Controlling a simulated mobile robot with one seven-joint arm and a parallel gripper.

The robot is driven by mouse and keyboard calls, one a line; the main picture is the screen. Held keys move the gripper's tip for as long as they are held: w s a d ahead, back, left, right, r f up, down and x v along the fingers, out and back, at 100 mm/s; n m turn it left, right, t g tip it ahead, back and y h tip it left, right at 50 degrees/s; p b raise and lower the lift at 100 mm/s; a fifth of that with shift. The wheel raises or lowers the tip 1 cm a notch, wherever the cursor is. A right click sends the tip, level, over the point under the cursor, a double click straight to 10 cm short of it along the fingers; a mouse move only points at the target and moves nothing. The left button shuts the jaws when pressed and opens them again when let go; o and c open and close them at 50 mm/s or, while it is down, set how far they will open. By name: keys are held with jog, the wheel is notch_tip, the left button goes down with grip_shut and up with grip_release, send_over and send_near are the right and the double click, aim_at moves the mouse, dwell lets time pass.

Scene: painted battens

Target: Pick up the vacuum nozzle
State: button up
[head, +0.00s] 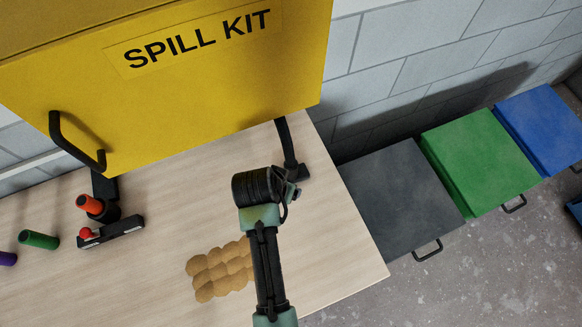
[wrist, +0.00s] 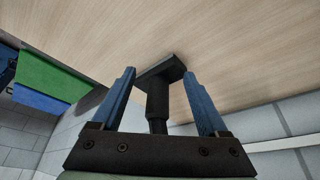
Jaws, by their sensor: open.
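The black vacuum nozzle (head: 287,142) lies on the wooden tabletop near its far right edge, below the yellow cabinet's corner. It has a slim tube and a wide flat head. In the wrist view the nozzle (wrist: 158,92) stands between my two blue fingers, its wide head near the fingertips and its tube running back toward the palm. My gripper (head: 294,176) is open at the nozzle's near end, and the wrist partly hides the fingers in the head view. The fingers (wrist: 165,80) straddle the nozzle; I cannot tell whether either touches it.
A yellow spill kit cabinet (head: 190,85) overhangs the back of the table (head: 150,270). A brown lumpy patch (head: 220,270) lies left of my arm. An orange-topped black tool (head: 108,225) and a green cylinder (head: 40,240) are at left. Grey (head: 400,190), green (head: 480,160) and blue (head: 540,125) bins stand right.

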aim_at(291, 164)
jog(key=shift+w+d, duration=0.2)
jog(key=shift+w, duration=0.45)
jog(key=w, duration=0.1)
jog(key=w+d+p, duration=0.1)
jog(key=w, duration=0.2)
jog(key=shift+d+r, duration=0.1)
jog(key=shift+d, duration=0.3)
jog(key=shift+w+d+f+p, duration=0.1)
jog(key=shift+w+f+p, duration=0.25)
jog(key=shift+f, duration=0.3)
grip_shut()
